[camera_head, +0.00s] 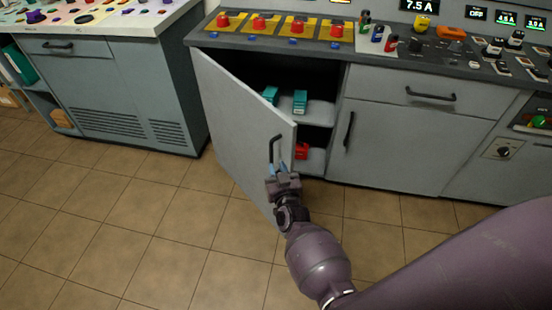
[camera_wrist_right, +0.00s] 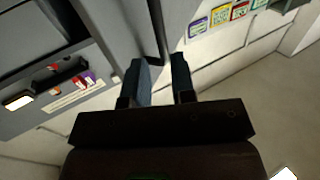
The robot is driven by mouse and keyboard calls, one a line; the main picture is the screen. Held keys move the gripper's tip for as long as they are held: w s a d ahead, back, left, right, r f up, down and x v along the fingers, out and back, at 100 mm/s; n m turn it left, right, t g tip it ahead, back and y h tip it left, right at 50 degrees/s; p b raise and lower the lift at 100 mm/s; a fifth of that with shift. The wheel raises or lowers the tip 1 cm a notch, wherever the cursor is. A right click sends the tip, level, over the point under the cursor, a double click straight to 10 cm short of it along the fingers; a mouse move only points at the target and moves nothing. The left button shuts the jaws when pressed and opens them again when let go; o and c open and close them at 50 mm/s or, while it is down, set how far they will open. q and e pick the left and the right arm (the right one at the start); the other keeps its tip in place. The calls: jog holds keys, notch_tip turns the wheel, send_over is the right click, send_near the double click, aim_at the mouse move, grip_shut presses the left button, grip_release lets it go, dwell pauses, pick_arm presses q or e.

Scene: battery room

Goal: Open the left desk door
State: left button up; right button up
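The left desk door (camera_head: 235,120) is a grey panel, swung well outward from the desk in the head view. Its dark bar handle (camera_head: 272,150) is near the free edge. My right gripper (camera_head: 277,169) is at the handle's lower end. In the right wrist view, the two blue fingers (camera_wrist_right: 162,72) stand apart, with the dark handle (camera_wrist_right: 156,35) reaching between their tips. A gap shows beside the bar, so the fingers do not look closed on it. My left gripper is not in view.
The open cabinet shows shelves with teal boxes (camera_head: 299,102) and a red item (camera_head: 302,151). A closed door (camera_head: 385,145) and a drawer (camera_head: 420,95) are to the right. Another cabinet (camera_head: 125,95) stands left. Tiled floor (camera_head: 130,225) in front is clear.

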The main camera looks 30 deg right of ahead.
jog(key=shift+p+v, duration=0.45)
jog(key=shift+v, duration=1.3)
jog(key=shift+c, duration=0.2)
